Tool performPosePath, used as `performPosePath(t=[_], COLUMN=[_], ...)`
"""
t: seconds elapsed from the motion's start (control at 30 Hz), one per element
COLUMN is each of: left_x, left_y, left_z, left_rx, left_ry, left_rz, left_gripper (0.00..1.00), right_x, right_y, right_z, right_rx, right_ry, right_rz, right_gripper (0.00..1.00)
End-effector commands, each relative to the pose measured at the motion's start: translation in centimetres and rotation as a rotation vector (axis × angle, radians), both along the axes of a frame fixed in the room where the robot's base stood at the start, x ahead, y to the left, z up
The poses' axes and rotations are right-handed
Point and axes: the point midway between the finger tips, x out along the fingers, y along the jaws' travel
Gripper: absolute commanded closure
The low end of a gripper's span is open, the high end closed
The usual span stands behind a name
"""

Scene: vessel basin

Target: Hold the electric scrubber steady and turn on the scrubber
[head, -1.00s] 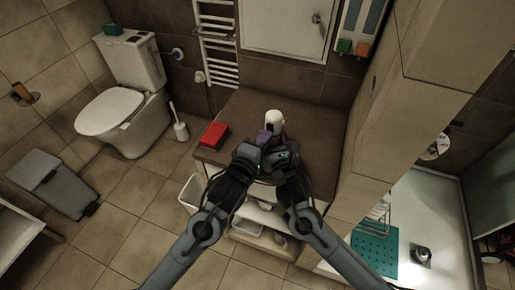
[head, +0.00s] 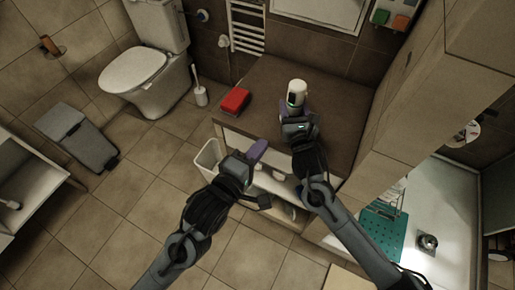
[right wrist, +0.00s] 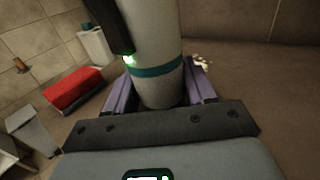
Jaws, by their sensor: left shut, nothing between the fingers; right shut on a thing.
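The electric scrubber (head: 297,91) is a pale upright cylinder above the brown counter. My right gripper (head: 298,113) is shut on it, with purple fingers on either side. In the right wrist view the scrubber body (right wrist: 158,80) has a teal band and stands between the fingers. A black part (right wrist: 108,25) runs along its left side, with a bright green light at its lower end. My left gripper (head: 260,147) is shut and empty, apart from the scrubber, by the counter's front edge. The scrubber's lower end is hidden in the head view.
A red block (head: 235,101) lies on the counter (head: 262,80) left of the scrubber. A tall cabinet (head: 415,100) stands close on the right. A white bin (head: 207,160) is below the counter's front left. The counter behind the scrubber is clear.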

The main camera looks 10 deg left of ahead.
Motion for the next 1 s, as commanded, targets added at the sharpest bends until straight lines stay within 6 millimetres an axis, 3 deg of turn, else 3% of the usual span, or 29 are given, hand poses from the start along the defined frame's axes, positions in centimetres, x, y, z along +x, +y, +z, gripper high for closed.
performPosePath(t=[0.47,0.5,0.67,1.0], left_x=[-0.3,-0.3,-0.3,-0.29], left_y=[0.11,0.1,0.09,0.09], left_z=[0.0,0.0,0.0,0.0], left_rx=[0.0,0.0,0.0,0.0], left_ry=[-0.001,-0.001,-0.001,0.0], left_rz=[0.0,0.0,0.0,0.0], left_gripper=[1.0,1.0,1.0,1.0], right_x=[0.02,0.02,0.02,-0.13], right_y=[-0.05,-0.05,-0.05,-0.07], right_z=[-0.06,-0.06,-0.05,-0.03], right_rx=[0.0,0.0,0.0,0.0], right_ry=[0.001,0.001,0.001,0.0], right_rz=[-0.001,-0.001,-0.001,0.0], right_gripper=[0.87,0.41,0.17,0.16])
